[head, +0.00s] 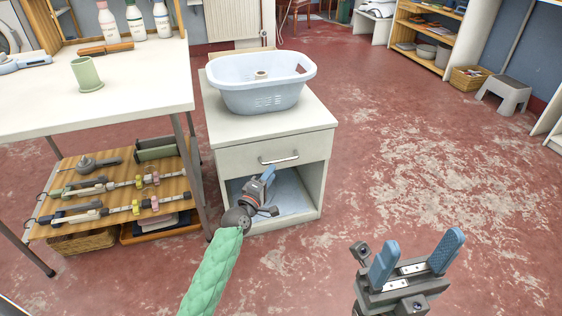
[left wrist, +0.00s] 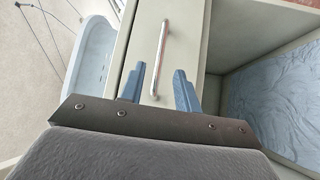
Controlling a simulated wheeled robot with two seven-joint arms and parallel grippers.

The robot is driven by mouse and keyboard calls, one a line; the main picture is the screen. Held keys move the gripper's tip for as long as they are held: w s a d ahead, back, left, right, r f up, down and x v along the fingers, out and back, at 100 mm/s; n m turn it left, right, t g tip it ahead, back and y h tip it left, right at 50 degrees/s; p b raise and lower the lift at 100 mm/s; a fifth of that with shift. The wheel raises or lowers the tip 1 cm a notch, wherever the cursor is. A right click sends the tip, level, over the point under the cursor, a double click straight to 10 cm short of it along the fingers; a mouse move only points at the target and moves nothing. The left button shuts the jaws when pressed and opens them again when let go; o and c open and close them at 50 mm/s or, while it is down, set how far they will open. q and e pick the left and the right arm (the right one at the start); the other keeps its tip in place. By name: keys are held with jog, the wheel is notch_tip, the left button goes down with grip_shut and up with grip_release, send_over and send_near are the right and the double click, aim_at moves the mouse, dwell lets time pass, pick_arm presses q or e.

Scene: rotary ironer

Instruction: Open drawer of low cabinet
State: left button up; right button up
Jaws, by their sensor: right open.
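The low cabinet (head: 268,128) is off-white, with one drawer (head: 240,157) above an open compartment. The drawer looks shut flush with the cabinet. Its silver bar handle (head: 279,159) also shows in the left wrist view (left wrist: 161,52). My left gripper (head: 268,174) is just below and in front of the handle. In the left wrist view its blue fingers (left wrist: 160,72) are apart, with the handle lined up between them; I cannot tell whether it reaches between the tips. My right gripper (head: 418,255) is open and empty over the floor at the lower right.
A pale blue laundry basket (head: 255,97) with a small roll inside stands on the cabinet top. A white table (head: 140,95) with a lower wooden shelf (head: 75,170) is close on the left. The floor (head: 420,140) right of the cabinet is clear.

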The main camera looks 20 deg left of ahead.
aim_at(280, 161)
pick_arm(q)
jog(key=shift+b+x, duration=0.95)
jog(key=shift+x, duration=2.85)
grip_shut()
